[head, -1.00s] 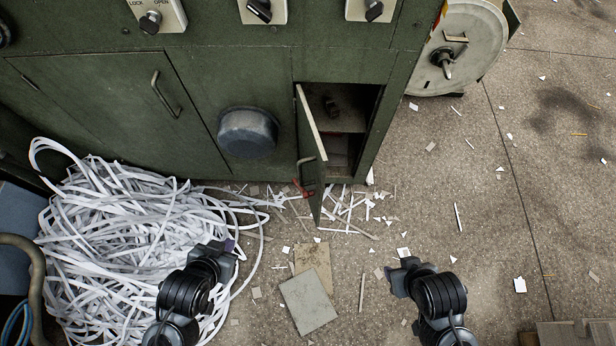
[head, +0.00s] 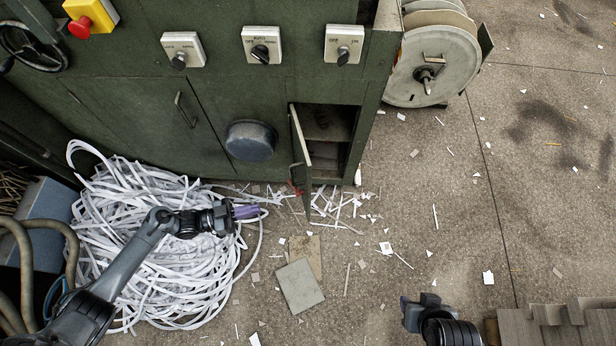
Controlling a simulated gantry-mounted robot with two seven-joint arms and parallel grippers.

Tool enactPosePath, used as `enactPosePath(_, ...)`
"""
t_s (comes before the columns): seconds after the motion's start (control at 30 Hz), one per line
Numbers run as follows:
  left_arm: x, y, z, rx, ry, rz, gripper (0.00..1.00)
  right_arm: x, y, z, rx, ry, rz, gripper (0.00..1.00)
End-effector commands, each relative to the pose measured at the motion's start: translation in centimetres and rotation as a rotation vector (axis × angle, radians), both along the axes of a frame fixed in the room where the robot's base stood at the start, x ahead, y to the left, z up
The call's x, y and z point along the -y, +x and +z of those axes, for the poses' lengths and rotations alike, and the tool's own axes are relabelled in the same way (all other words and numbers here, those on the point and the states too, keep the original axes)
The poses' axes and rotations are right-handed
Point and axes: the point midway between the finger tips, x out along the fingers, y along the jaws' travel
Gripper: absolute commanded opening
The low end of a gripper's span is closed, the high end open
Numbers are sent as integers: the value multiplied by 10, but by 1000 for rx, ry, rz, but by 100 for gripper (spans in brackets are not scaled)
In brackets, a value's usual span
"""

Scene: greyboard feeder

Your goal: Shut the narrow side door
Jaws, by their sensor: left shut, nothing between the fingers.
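The narrow side door (head: 301,152) is a thin green panel hinged at the left of a dark opening (head: 333,140) low in the green machine. It stands open, swung outward and seen almost edge-on, with a handle on its face. A shelf with a small dark item shows inside. My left gripper (head: 248,212) is shut and empty, its purplish fingers pointing right, to the left of the door and apart from it, above the paper strips. My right gripper (head: 412,304) is at the bottom right, away from the door; its fingers are too unclear to read.
A heap of white paper strips (head: 165,255) lies on the floor at left. A round dark cap (head: 251,140) sticks out left of the door. Grey boards (head: 299,286) and scraps lie on the floor in front. A reel (head: 432,66) stands at right.

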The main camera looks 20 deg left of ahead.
Motion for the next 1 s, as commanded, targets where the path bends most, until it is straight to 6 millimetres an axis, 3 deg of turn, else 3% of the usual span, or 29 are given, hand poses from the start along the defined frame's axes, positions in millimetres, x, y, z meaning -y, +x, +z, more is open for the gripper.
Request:
enactPosePath(0.03, -6, 12, 22, 24, 15, -1, 0, 0, 0, 12, 0, 1, -1, 43)
enactPosePath(0.2, -8, 32, 42, 63, 28, -3, 0, -2, 2, 18, 3, 6, -4, 43)
enactPosePath(0.37, 4, 40, 42, 70, 26, -3, 0, -2, 4, 14, 6, 9, -6, 43)
enactPosePath(1.0, 94, 96, 41, 70, 27, -2, 0, 0, 1, -23, -1, 0, 0, 43)
